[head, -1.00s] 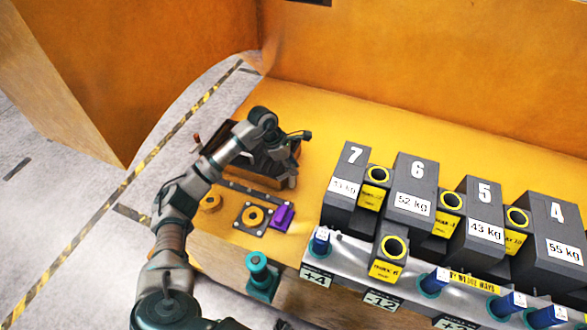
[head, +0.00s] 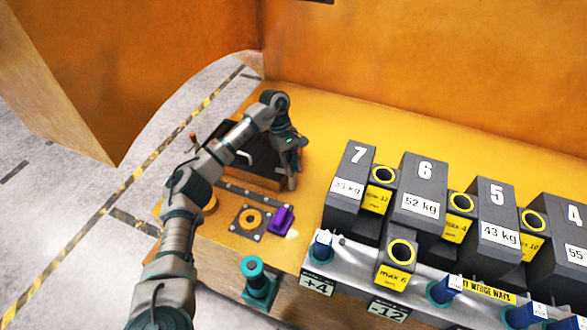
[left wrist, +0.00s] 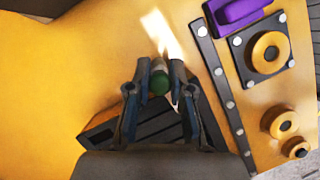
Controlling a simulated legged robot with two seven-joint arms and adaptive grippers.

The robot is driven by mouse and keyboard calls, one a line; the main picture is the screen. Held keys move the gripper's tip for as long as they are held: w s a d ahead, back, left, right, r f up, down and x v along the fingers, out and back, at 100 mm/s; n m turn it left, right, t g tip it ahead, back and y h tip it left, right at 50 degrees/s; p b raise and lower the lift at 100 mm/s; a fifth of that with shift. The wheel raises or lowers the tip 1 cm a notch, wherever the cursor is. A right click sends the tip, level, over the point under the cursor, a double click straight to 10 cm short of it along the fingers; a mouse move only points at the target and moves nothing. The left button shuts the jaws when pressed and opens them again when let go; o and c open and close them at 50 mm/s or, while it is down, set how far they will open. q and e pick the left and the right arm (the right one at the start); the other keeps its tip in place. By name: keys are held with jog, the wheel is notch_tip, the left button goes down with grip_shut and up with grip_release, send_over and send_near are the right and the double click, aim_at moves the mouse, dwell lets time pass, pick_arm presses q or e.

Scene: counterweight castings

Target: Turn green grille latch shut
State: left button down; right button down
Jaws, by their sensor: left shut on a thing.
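My left gripper (head: 291,184) reaches down at the right end of the dark grille box (head: 238,148) on the orange surface. In the left wrist view, the fingers of my left gripper (left wrist: 159,75) are closed on the two sides of a small green latch knob (left wrist: 158,82). Part of the slatted dark grille (left wrist: 150,122) shows below and behind the fingers. In the head view the latch is hidden by the gripper, and how far it is turned cannot be told. My right gripper is in neither view.
A purple block (head: 281,219) sits beside a bolted plate with an orange ring (head: 250,219). A teal knob (head: 257,279) stands at the front edge. Several grey numbered castings with yellow-labelled parts fill the right, behind a rail (head: 350,257). Bare orange surface lies behind the gripper.

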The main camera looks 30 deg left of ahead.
pick_arm(q)
jog(key=shift+w+a+m, duration=0.1)
jog(key=shift+a+m, duration=0.05)
jog(key=shift+m, duration=0.45)
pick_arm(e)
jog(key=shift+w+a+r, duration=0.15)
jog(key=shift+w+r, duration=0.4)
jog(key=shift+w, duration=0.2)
pick_arm(q)
jog(key=c, duration=1)
grip_release()
jog(key=shift+w+a+f+g, duration=0.15)
jog(key=shift+g, duration=0.15)
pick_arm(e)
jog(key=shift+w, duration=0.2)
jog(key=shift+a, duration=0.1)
pick_arm(q)
jog(key=shift+r, duration=0.2)
jog(key=shift+v, duration=5.8)
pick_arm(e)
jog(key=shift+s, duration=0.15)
pick_arm(q)
jog(key=shift+a+f, duration=0.15)
